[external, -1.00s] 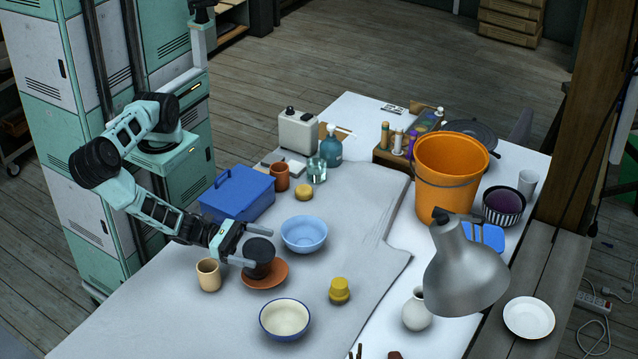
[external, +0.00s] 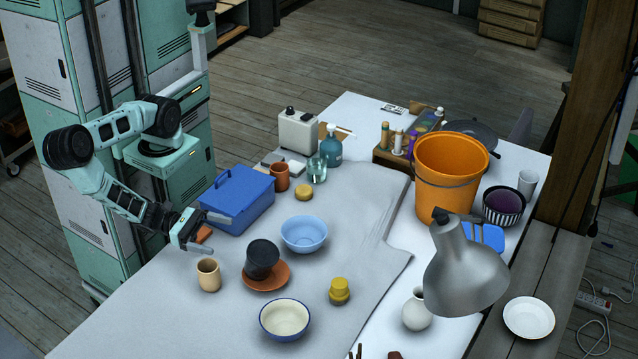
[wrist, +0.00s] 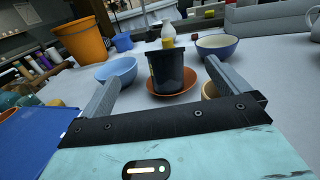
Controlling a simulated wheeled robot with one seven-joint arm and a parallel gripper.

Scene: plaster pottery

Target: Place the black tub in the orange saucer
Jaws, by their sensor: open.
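The black tub (external: 262,258) stands in the orange saucer (external: 283,275) on the table, tilted a little in the external view. In the wrist view the tub (wrist: 171,70) is ahead, between my fingers' lines, and the saucer (wrist: 186,91) shows beneath it. My gripper (external: 212,233) is open and empty. It is to the left of the tub, clear of it, over the table's left part. Whether the tub's base sits flat in the saucer is hard to tell.
A tan cup (external: 208,274) stands just left of the saucer, below my gripper. A light blue bowl (external: 304,234), a blue-rimmed bowl (external: 285,319) and a yellow pot (external: 340,290) stand around it. A blue box (external: 237,198) is behind my gripper.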

